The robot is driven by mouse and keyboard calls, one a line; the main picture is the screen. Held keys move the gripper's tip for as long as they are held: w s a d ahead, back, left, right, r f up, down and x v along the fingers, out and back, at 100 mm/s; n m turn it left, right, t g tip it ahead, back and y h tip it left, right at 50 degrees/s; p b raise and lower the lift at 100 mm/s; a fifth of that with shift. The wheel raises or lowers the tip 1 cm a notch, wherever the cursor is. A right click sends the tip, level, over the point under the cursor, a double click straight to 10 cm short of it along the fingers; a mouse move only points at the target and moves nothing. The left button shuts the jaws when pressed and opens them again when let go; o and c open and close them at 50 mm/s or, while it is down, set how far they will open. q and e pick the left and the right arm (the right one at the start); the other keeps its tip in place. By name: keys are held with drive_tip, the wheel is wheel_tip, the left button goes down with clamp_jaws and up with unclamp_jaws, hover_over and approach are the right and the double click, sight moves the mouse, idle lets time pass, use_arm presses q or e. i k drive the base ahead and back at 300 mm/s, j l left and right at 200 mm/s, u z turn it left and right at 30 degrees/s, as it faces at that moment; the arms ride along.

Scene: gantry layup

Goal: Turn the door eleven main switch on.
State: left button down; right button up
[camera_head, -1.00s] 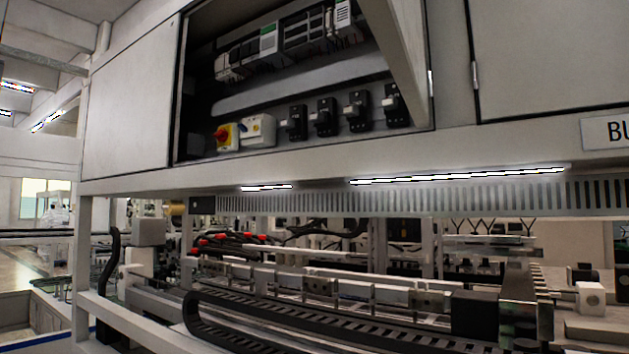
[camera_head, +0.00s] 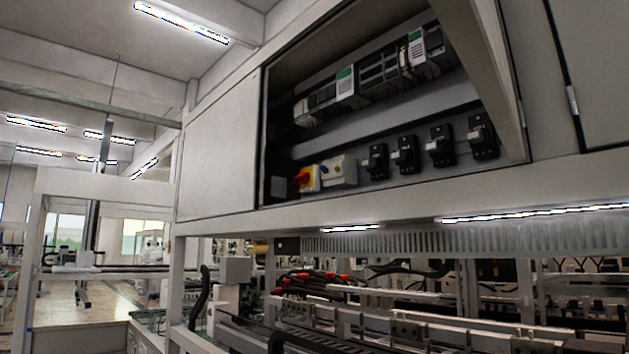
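The main switch (camera_head: 306,179) is a red rotary knob on a yellow plate, low at the left end inside the open overhead cabinet (camera_head: 350,214). I cannot tell its on or off position at this size. A pale box with a small yellow and blue mark (camera_head: 339,170) sits just right of it. The cabinet door (camera_head: 484,70) stands open at the right side of the opening and hangs outward. Neither of my grippers shows in the head view.
Several black breakers (camera_head: 440,146) line the cabinet's lower row, with modules (camera_head: 376,76) above. A closed panel (camera_head: 217,148) lies left of the opening. Below runs a frame beam with light strips and machinery with black cable chains (camera_head: 250,338). Open floor (camera_head: 110,300) shows at far left.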

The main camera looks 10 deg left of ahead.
sight(304, 178)
drive_tip(key=i+u, duration=0.6)
drive_tip(key=u, duration=0.15)
